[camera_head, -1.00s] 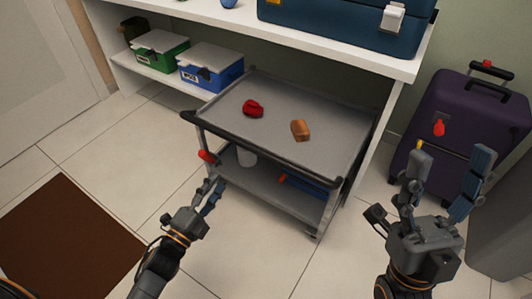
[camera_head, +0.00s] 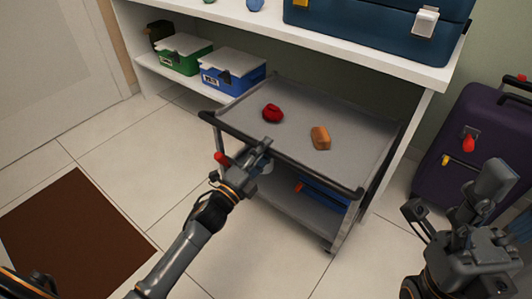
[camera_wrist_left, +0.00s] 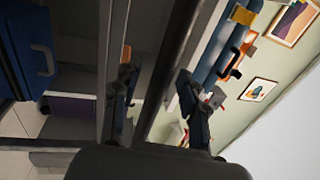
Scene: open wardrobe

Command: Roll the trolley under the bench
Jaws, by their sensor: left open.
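The grey trolley (camera_head: 345,165) stands at the open space below the white bench (camera_head: 340,58). Its black handle bar (camera_head: 305,170) runs along the near edge. A red cloth-like item (camera_head: 272,113) and a brown block (camera_head: 320,138) lie on its top tray. My left gripper (camera_head: 258,153) is open at the handle, near its left part. In the left wrist view, a dark bar (camera_wrist_left: 168,65) passes between the open fingers (camera_wrist_left: 160,95); contact cannot be told. My right gripper (camera_head: 452,192) is open and empty, right of the trolley.
Green (camera_head: 180,57) and blue (camera_head: 232,72) boxes sit on a low shelf left of the trolley. A blue case (camera_head: 375,25) is on the bench. A purple suitcase (camera_head: 480,135) stands at the right. A brown mat (camera_head: 75,235) lies at the left; the tiles between are clear.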

